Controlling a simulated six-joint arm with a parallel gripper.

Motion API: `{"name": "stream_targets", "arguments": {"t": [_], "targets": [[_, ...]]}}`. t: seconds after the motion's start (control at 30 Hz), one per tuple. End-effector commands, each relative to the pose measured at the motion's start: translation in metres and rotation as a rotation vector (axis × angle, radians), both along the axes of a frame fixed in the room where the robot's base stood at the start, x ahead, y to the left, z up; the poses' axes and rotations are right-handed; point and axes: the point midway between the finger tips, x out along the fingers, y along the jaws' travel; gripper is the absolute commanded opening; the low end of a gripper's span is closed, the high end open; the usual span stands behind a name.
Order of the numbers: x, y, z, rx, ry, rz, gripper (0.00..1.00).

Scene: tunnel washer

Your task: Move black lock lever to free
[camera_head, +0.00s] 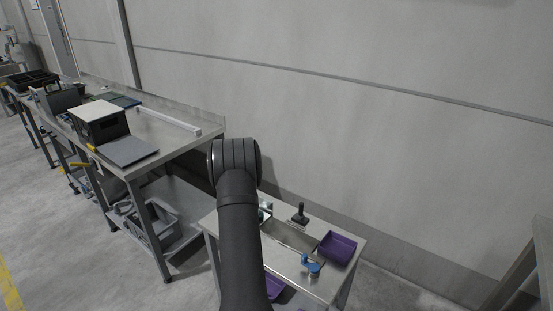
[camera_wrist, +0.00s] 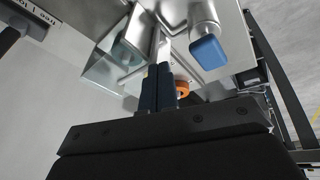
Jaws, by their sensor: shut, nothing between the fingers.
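The black lever (camera_head: 301,213) stands upright on a dark base on the small steel bench in the head view, right of my arm. In the wrist view, a dark piece (camera_wrist: 8,38) at the upper left edge, beside a label strip (camera_wrist: 42,12) with upside-down lettering, looks like part of it. The lettering is too cropped to read fully. My gripper (camera_wrist: 159,70) has its dark fingers together with nothing between them, in front of metal fittings and apart from the dark piece. In the head view my own arm hides the gripper. Whether the lever sits at lock or free is not clear.
A purple tray (camera_head: 337,247) and a blue-handled fitting (camera_head: 311,263) are on the bench near the lever. The wrist view shows a blue knob (camera_wrist: 208,52), an orange ring (camera_wrist: 182,89) and a clear box (camera_wrist: 124,52) close by. A wall (camera_head: 400,130) stands behind.

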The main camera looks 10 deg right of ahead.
Motion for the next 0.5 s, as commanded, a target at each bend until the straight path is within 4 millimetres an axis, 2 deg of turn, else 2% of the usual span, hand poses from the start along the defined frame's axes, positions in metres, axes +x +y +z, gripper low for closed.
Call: {"name": "stream_targets", "arguments": {"t": [0.07, 0.17, 0.33, 0.4, 0.5], "targets": [[0.001, -0.01, 0.001, 0.013, -0.002, -0.022, 0.0], [0.003, -0.036, 0.005, 0.054, -0.009, -0.079, 0.0], [-0.001, -0.105, 0.008, 0.194, -0.014, -0.249, 0.0], [-0.01, -0.134, 0.002, 0.286, 0.0, -0.339, 0.0], [-0.028, -0.166, -0.012, 0.448, 0.034, -0.463, 0.0]]}}
